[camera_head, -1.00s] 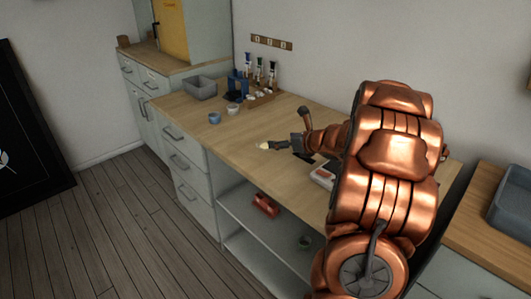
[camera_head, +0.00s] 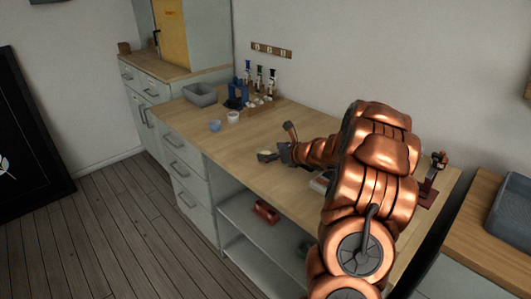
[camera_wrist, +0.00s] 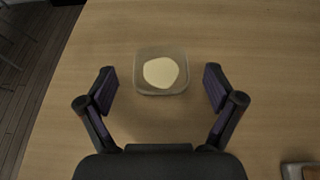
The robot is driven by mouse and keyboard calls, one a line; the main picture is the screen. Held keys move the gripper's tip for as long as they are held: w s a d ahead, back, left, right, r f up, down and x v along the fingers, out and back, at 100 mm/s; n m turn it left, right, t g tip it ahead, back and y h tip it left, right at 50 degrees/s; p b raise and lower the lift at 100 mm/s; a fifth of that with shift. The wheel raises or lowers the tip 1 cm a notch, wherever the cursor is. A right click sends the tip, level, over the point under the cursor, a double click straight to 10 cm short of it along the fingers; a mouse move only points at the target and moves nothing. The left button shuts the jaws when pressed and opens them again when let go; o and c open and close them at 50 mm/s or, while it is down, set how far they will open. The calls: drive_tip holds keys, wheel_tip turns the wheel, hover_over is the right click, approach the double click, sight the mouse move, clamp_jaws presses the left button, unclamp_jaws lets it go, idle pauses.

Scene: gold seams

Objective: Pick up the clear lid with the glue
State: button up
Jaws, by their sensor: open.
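The clear lid (camera_wrist: 147,88) shows in the wrist view as a small see-through square dish with rounded corners. A pale cream pool of glue (camera_wrist: 160,72) lies in it. It sits on the wooden worktop, a little beyond the line of my fingertips and roughly centred between them. My gripper (camera_wrist: 160,82) is open, with one finger on each side of the lid and a gap on both sides. In the head view my gripper (camera_head: 269,156) is low over the worktop, and the lid cannot be made out clearly beside it.
A grey bin (camera_head: 200,95), two small cups (camera_head: 233,117) and several upright bottles (camera_head: 260,78) stand at the worktop's back left. A red-based stand (camera_head: 431,182) is at the right end. A grey-edged object (camera_wrist: 299,171) shows at the wrist view's lower right. Worktop around the lid is clear.

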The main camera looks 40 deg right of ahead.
drive_tip(key=shift+w+f, duration=0.2)
drive_tip(key=shift+w, duration=0.3)
drive_tip(key=c, duration=0.8)
drive_tip(key=shift+r, duration=0.1)
drive_tip(key=shift+c, duration=0.2)
